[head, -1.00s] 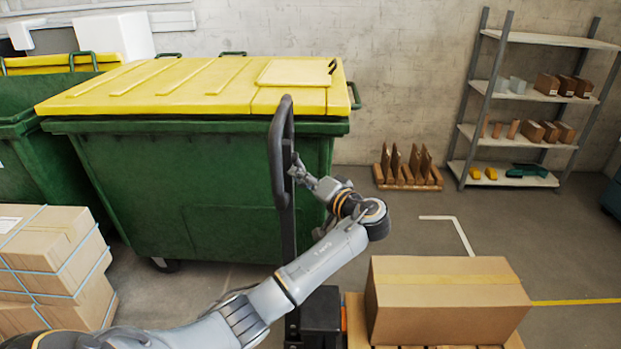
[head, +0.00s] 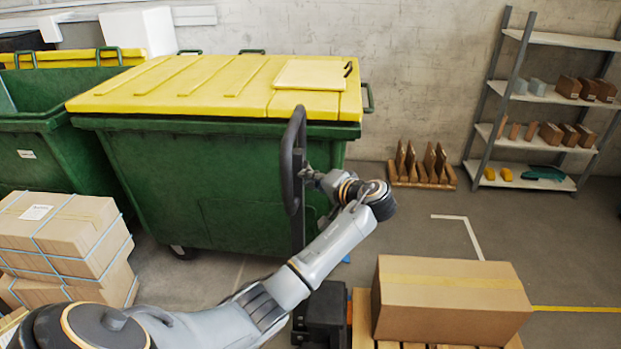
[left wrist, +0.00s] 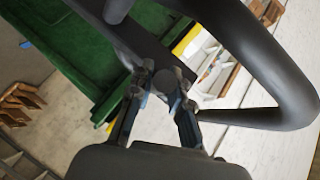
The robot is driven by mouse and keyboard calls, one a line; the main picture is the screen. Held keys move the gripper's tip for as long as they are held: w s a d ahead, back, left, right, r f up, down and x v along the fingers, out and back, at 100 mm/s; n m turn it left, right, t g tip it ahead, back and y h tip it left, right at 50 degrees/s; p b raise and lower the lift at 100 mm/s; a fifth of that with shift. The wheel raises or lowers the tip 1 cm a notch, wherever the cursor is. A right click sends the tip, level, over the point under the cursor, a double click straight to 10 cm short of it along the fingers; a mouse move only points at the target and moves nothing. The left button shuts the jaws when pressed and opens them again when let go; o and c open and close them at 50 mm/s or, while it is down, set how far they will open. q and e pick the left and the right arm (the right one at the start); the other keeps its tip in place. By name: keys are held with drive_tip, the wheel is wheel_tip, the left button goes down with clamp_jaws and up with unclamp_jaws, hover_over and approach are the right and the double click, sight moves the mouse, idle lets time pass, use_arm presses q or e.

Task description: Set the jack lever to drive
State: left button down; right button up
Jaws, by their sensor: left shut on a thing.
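The pallet jack's black loop handle (head: 292,165) stands upright in the middle of the head view, in front of a green bin. It also crosses the left wrist view as a thick dark bar (left wrist: 262,55). My left gripper (head: 308,173) is at the right side of this handle. In the left wrist view its fingers (left wrist: 160,92) are closed on a small dark lever with a rounded end (left wrist: 166,80) at the handle. The fingers partly hide the lever, and its setting cannot be read. My right gripper is not in view.
A large carton (head: 450,300) sits on a wooden pallet (head: 362,325) at lower right. The green bin with yellow lid (head: 215,185) is behind the handle. Strapped cartons (head: 65,240) are stacked at left. A shelf rack (head: 545,95) stands back right. Floor between is free.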

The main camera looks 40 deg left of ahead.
use_arm(q)
drive_tip(key=c, duration=1.2)
unclamp_jaws()
drive_tip(key=shift+d+r, duration=0.1)
drive_tip(key=shift+d, duration=0.45)
drive_tip(key=v, duration=1.1)
drive_tip(key=shift+s, duration=0.1)
